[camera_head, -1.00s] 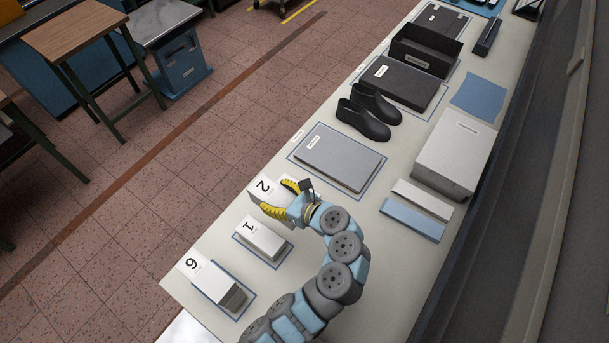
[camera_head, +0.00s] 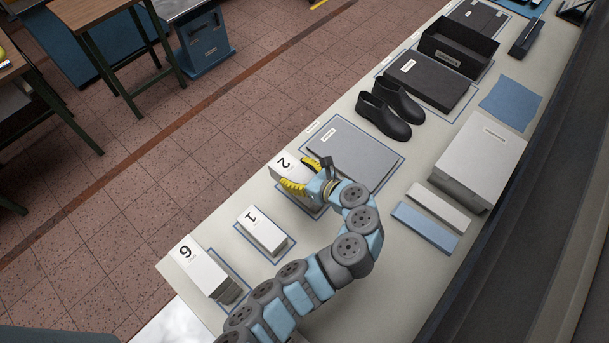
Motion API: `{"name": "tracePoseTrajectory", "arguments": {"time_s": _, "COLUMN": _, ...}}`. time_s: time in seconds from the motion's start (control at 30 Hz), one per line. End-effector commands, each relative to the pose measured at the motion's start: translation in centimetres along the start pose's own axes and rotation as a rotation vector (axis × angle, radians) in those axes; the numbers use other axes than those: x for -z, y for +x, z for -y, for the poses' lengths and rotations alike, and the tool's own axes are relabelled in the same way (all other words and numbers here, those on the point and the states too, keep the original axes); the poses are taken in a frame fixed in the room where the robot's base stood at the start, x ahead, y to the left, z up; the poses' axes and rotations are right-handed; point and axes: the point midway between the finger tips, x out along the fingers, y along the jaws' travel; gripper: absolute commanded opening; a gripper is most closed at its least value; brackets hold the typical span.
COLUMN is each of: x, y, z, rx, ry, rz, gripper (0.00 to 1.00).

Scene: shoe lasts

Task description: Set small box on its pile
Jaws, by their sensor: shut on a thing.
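My gripper (camera_head: 304,178) has yellow fingers and is shut on a small white box marked 2 (camera_head: 287,163). One finger lies along the box's near left side and the other at its right end. The box is at the left edge of the table, over a blue-outlined place (camera_head: 316,214) that shows partly below it. My fingers and wrist hide much of the box and that place; I cannot tell whether the box touches what is under it. A white box marked 1 (camera_head: 262,231) and a pile topped by a white box marked 6 (camera_head: 203,270) stand nearer.
A grey flat box (camera_head: 352,155) lies just beyond my gripper. Black shoes (camera_head: 385,106) and dark boxes (camera_head: 430,80) stand farther along the table (camera_head: 345,289). A large pale box (camera_head: 482,155), a white strip (camera_head: 438,206) and a blue strip (camera_head: 425,227) are at right.

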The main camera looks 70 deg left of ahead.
Motion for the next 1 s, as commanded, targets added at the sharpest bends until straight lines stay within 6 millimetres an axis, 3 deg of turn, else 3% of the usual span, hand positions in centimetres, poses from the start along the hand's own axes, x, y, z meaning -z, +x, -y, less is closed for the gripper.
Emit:
{"name": "tracePoseTrajectory", "arguments": {"time_s": 0.6, "x": 3.8, "y": 3.1, "z": 4.2, "rx": -0.001, "ry": -0.001, "rz": 0.0, "gripper": 0.33}}
{"name": "tracePoseTrajectory", "arguments": {"time_s": 1.0, "x": 4.8, "y": 3.7, "z": 5.1, "rx": -0.001, "ry": -0.001, "rz": 0.0, "gripper": 0.33}}
